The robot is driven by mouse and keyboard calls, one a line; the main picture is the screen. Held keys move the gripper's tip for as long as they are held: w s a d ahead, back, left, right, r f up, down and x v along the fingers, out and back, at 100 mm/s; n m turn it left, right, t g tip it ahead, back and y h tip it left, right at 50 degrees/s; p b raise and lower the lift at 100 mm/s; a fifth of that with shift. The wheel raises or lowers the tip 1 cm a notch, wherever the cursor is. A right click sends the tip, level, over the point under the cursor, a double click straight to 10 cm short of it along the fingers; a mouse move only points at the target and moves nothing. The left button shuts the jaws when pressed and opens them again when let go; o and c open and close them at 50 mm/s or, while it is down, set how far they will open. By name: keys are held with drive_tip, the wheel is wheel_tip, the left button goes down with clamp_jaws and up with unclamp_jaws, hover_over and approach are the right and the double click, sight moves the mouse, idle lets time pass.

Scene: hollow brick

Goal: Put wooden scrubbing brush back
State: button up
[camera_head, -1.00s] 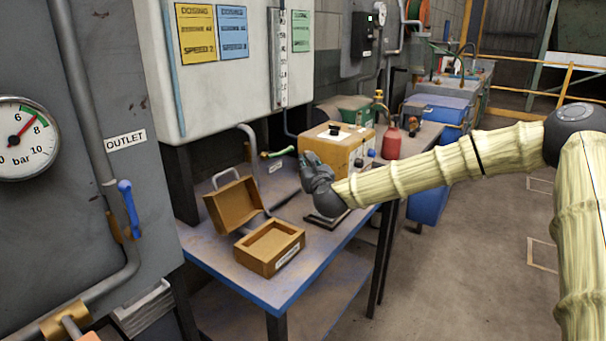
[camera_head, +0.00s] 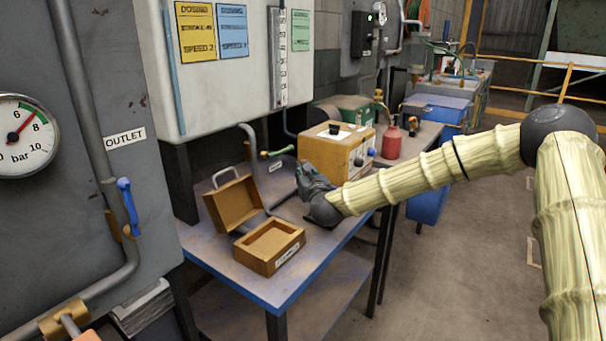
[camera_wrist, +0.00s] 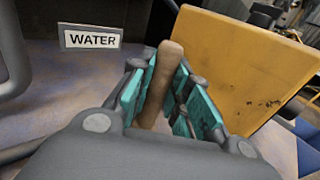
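A brown wooden piece (camera_wrist: 162,85), which looks like the brush's handle, stands between the teal pads of my gripper (camera_wrist: 160,92) in the wrist view. Its upper end reaches past the fingertips and its lower end runs down toward the palm. It is very close to the pads, but whether both press on it is unclear. No bristles are in sight. In the head view my gripper (camera_head: 306,174) is low over the table, in front of the yellow box. An open brown box (camera_head: 268,247) with a shallow hollow and a front label stands nearer, to its left.
The box's raised lid (camera_head: 234,203) stands behind it. The yellow box (camera_head: 336,152) is close behind my gripper and also fills the right of the wrist view (camera_wrist: 235,70). A red bottle (camera_head: 391,142) stands farther right. A WATER label (camera_wrist: 91,37) is at the back.

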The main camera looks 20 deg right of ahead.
drive_tip(key=o, duration=0.4)
drive_tip(key=shift+r, duration=0.15)
drive_tip(key=s, duration=1.2)
drive_tip(key=shift+a+r, duration=0.1)
drive_tip(key=shift+a, duration=0.15)
